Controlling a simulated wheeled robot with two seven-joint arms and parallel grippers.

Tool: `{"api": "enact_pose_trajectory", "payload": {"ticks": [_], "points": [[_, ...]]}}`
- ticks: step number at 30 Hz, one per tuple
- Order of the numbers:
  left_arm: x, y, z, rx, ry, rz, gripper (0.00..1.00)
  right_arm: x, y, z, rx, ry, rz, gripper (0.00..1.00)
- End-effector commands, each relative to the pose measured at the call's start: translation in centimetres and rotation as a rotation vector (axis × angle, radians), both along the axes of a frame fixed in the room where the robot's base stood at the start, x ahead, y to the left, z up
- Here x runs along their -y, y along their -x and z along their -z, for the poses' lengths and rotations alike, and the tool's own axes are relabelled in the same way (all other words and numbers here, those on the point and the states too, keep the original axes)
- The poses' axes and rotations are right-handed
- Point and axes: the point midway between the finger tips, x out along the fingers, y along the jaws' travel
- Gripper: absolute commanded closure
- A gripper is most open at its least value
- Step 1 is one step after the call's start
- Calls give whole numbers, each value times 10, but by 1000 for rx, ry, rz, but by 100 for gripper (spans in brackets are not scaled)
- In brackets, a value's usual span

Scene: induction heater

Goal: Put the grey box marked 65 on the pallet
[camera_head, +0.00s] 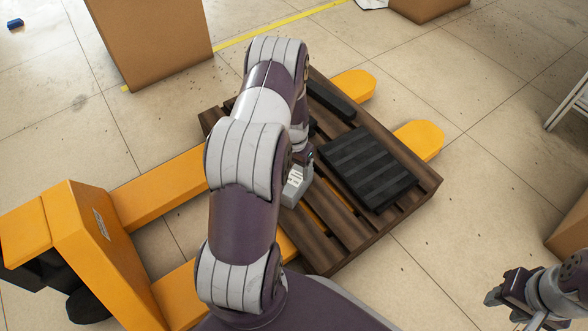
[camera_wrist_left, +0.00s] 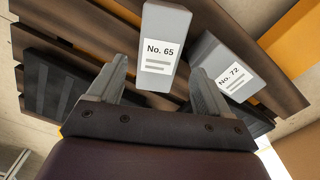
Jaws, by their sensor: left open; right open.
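The grey box marked No. 65 (camera_wrist_left: 165,22) shows in the left wrist view over the brown pallet slats (camera_wrist_left: 95,22). Its label faces the camera. My left gripper (camera_wrist_left: 160,68) is open, with a fingertip to either side of the box's lower part and visible gaps between. A second grey box, marked No. 72 (camera_wrist_left: 210,52), is to its right. In the head view my left gripper (camera_head: 301,158) is over the pallet (camera_head: 328,252), partly hidden by my arm. One grey box (camera_head: 293,187) shows there, its number unreadable. My right gripper (camera_head: 497,296) is open and empty at lower right.
A black slatted block (camera_head: 368,166) and a smaller black piece (camera_head: 331,98) lie on the pallet. A yellow pallet jack (camera_head: 95,240) has its forks under it. Cardboard boxes (camera_head: 145,40) stand at the back.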

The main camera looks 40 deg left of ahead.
Motion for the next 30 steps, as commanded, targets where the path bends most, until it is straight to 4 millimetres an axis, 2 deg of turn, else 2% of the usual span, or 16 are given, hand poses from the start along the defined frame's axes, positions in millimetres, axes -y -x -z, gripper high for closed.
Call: {"api": "enact_pose_trajectory", "payload": {"ticks": [1, 5, 8, 9, 10, 12, 15, 18, 20, 27, 30], "points": [[0, 0, -13, 0, 0, 0, 21, 0, 0, -10, 0, 0, 0, 57], [8, -3, -32, 6, -3, 9, 21, 0, 0, -14, -1, 0, 0, 57], [49, -4, -85, 32, -12, 40, 21, 0, 0, -13, -1, 0, 0, 57], [73, 2, -113, 48, -15, 57, 21, 0, 0, -13, -1, 0, 0, 57], [91, 9, -133, 58, -17, 68, 21, 0, 0, -12, -1, 0, 0, 57], [129, 35, -171, 83, -16, 93, 21, 0, 0, -12, -1, 0, 0, 57], [167, 79, -204, 107, -10, 119, 21, 0, 0, -12, -1, 0, 0, 57], [184, 109, -217, 119, -4, 131, 21, 0, 0, -12, -1, 0, 0, 57], [187, 118, -220, 121, -3, 134, 21, 0, 0, -12, -1, 0, 0, 57], [188, 121, -220, 118, -2, 132, 21, 0, 0, -12, -1, 0, 0, 57], [188, 120, -228, 117, -2, 132, 21, 0, 0, -21, -1, 0, 0, 57]]}}
